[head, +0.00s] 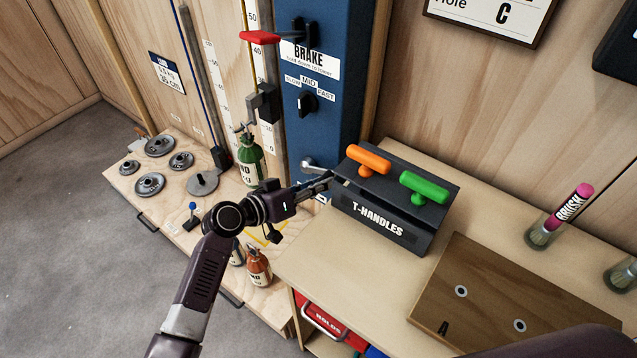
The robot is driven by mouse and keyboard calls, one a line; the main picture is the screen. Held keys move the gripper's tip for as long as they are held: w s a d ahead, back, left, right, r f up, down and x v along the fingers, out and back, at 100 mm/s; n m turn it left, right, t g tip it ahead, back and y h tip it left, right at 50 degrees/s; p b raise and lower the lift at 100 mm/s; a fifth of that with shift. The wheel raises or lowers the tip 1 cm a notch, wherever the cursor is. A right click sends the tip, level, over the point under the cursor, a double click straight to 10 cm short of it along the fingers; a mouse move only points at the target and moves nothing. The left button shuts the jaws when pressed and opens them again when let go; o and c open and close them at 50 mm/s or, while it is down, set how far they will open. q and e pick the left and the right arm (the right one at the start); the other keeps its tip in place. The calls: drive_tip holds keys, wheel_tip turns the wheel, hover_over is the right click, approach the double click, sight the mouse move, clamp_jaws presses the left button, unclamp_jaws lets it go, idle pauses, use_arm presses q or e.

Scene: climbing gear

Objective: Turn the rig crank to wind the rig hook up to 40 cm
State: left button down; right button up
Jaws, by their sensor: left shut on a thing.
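The blue rig column (335,90) stands against the wooden wall. The rig crank (311,163) shows as a short grey arm low on the column. My left gripper (322,184) reaches in beside it and is shut on the crank's handle, which the fingers mostly hide. The rig hook (243,127) is left of the column, below a dark block (264,103) by the upright scale (267,130). A green bottle (251,160) hangs or stands directly under the hook. The block is below the scale's 40 mark. My right gripper is not in view.
A red brake lever (260,37) and a speed knob (307,104) are on the column. The T-handles box (385,232) stands close right of my left gripper. Grey weight discs (150,184) and an orange bottle (258,266) stand on the left bench.

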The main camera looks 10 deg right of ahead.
use_arm(q)
drive_tip(key=shift+s+d+f+m+t+y+b, duration=0.15)
drive_tip(key=shift+f+m+y+b, duration=0.25)
drive_tip(key=shift+f, duration=0.45)
drive_tip(key=shift+s+a+f+m+t+y+b, duration=0.1)
drive_tip(key=shift+s+f+m+y+b, duration=0.1)
drive_tip(key=shift+f+m+b, duration=0.5)
drive_tip(key=shift+s+d+f+m+t+y+b, duration=0.15)
drive_tip(key=shift+f+m+y, duration=0.15)
drive_tip(key=shift+f, duration=0.7)
drive_tip(key=c, duration=2.2)
unclamp_jaws()
drive_tip(key=o, duration=0.4)
drive_tip(key=shift+w+r, duration=0.1)
drive_tip(key=shift+w, duration=0.05)
drive_tip(key=v, duration=1.2)
drive_tip(key=shift+a, duration=0.1)
